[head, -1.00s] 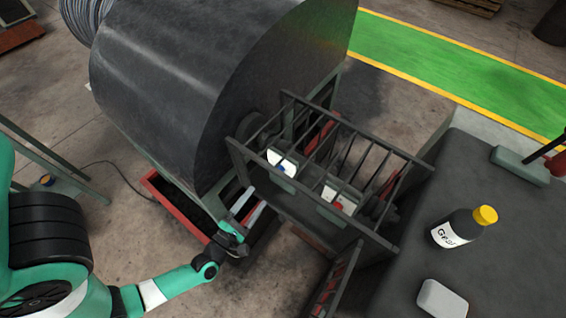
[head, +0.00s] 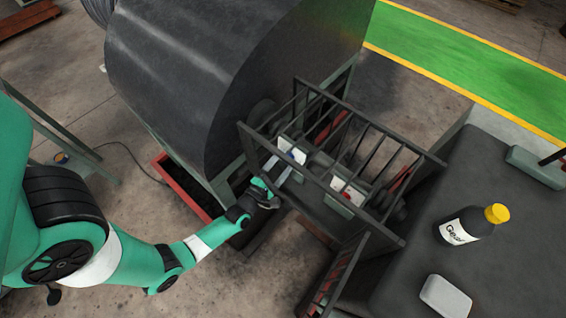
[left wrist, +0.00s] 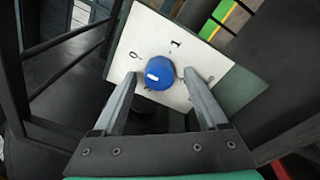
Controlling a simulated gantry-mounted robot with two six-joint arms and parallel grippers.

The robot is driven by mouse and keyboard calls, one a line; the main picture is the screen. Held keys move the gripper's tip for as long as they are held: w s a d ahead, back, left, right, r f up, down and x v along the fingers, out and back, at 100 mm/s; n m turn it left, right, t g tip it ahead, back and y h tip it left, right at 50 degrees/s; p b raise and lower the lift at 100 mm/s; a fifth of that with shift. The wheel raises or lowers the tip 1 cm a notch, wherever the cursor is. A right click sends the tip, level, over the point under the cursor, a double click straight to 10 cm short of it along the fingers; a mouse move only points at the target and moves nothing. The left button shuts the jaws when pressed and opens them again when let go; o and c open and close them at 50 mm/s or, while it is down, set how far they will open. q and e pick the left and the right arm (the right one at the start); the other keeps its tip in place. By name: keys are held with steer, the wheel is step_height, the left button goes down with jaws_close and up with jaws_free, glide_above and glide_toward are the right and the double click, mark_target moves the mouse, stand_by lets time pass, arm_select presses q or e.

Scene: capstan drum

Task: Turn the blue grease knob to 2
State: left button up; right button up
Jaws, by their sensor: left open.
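The blue knob (left wrist: 159,73) sits on a white dial plate (left wrist: 150,40) in the left wrist view. A white mark lies on the left part of its face, on the side of the printed 0. A 1 is printed above it, and a further mark at right is partly hidden by a finger. In the head view the knob (head: 291,153) is small, on the left white plate inside the barred frame. My left gripper (head: 281,170) is open, its fingers on either side of the knob; contact is unclear. My right gripper is not in view.
Dark bars of the guard frame (head: 370,135) surround the plates, and an open barred gate (head: 335,280) hangs in front. A second plate with a red knob (head: 346,192) is to the right. The big drum (head: 220,70) stands behind.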

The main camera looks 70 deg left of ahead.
arm_select(q)
steer(key=shift+c, duration=0.2)
jaws_close()
